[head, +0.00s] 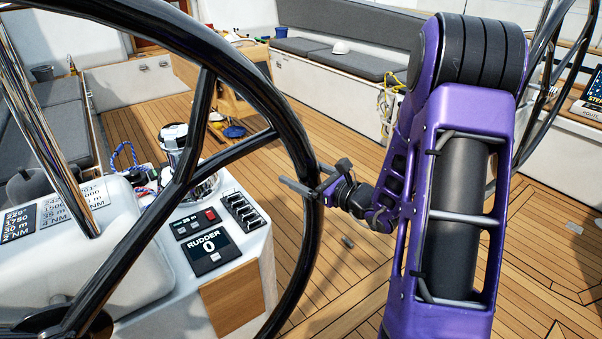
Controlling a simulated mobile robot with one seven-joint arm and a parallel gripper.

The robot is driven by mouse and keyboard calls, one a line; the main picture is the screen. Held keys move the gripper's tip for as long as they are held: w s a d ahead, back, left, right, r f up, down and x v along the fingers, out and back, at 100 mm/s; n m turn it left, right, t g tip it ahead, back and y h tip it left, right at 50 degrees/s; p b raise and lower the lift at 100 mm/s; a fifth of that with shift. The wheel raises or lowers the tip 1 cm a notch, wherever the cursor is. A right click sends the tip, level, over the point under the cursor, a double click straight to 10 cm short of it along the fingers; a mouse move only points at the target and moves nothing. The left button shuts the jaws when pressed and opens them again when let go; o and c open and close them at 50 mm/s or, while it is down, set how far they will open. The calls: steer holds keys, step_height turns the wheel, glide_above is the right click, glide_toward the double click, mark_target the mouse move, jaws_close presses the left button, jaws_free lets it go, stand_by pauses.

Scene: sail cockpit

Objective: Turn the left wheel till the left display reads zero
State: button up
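The left wheel (311,235) is large, with a glossy black rim and dark spokes, and fills the left half of the head view. The left display (208,252) is a small black panel on the white console behind the wheel. It is labelled RUDDER and reads 0. My gripper (318,182) is at the right side of the wheel rim, at the end of my purple arm. Its two dark fingers are apart, one reaching left across the rim and one to its right. I cannot tell whether they touch the rim.
The white console (245,200) carries switches, a chrome winch (175,140) and a small wooden door (232,297). A shiny metal post (45,130) stands at left. A second wheel (540,75) is at upper right. Teak deck (340,260) lies open between them.

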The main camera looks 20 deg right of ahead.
steer(key=v, duration=1.7)
steer(key=shift+s+b, duration=0.2)
steer(key=shift+b, duration=0.15)
